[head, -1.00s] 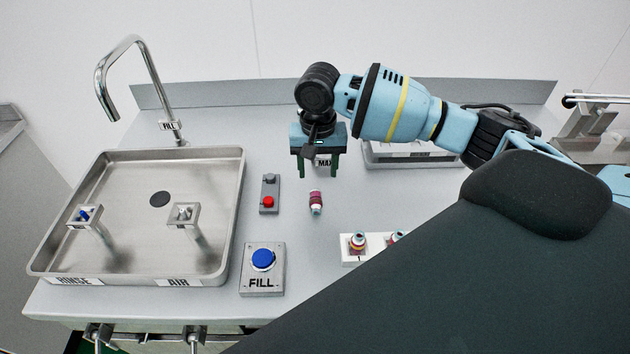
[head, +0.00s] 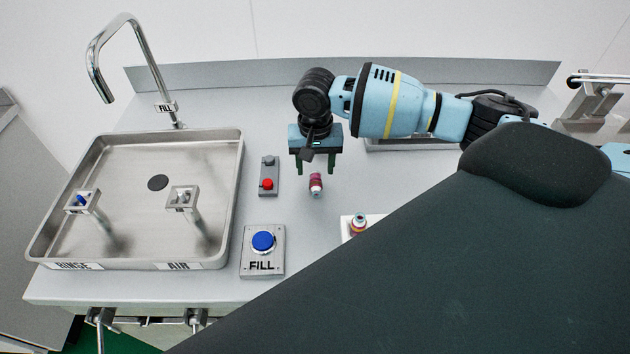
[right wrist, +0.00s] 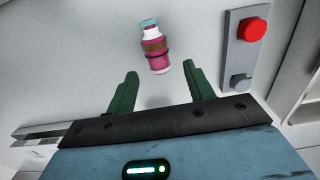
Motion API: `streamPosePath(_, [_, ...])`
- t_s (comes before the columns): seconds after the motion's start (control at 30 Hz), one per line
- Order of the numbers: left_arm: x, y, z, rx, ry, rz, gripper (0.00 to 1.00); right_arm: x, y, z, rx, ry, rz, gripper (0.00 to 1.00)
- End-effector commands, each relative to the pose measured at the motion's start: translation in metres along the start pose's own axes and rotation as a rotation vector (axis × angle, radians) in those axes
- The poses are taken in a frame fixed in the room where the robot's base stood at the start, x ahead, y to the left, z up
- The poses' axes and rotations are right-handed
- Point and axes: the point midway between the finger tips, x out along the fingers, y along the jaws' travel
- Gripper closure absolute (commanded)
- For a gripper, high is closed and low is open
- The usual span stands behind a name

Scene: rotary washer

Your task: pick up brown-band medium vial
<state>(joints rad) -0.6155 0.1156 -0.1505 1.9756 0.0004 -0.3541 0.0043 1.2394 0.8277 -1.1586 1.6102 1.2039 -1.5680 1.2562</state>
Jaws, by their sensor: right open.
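The brown-band vial (head: 316,184) is a small magenta vial on the grey counter, right of the switch box. In the right wrist view the vial (right wrist: 155,46) shows a brown band around its middle, with a white part and a teal tip at one end. My right gripper (head: 317,170) is open just above and behind the vial in the head view. In the right wrist view its green fingers (right wrist: 158,85) are spread apart, and the vial is beyond their tips, between their lines. Nothing is between the fingers. My left gripper is out of view.
A switch box with a red button (head: 268,184) stands close left of the vial. A FILL button box (head: 263,262) is nearer the front. The steel sink tray (head: 140,215) is at left. A white rack with a vial (head: 358,224) is partly hidden by my dark arm link.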

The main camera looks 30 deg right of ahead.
Motion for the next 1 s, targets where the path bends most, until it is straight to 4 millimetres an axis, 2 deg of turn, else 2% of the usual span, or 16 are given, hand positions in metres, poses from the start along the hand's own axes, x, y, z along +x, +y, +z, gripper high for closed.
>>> streamPosePath(0.03, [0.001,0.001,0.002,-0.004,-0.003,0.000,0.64,0.009,0.000,0.000,0.001,-0.002,0.001,0.47])
streamPosePath(0.17, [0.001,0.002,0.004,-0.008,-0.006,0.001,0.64,0.020,0.000,0.000,0.000,0.000,0.000,0.47])
streamPosePath(0.47, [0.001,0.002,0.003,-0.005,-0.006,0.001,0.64,0.023,0.000,0.000,0.000,0.001,-0.001,0.49])
streamPosePath(0.83, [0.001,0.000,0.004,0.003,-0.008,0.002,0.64,0.022,0.000,0.000,0.000,0.001,-0.001,0.97])
streamPosePath(0.87, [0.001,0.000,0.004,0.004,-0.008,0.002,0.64,0.022,0.000,0.000,0.000,0.001,-0.001,1.00])
streamPosePath(1.0, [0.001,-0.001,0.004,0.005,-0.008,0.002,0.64,0.022,0.000,0.000,0.000,0.001,-0.001,1.00])
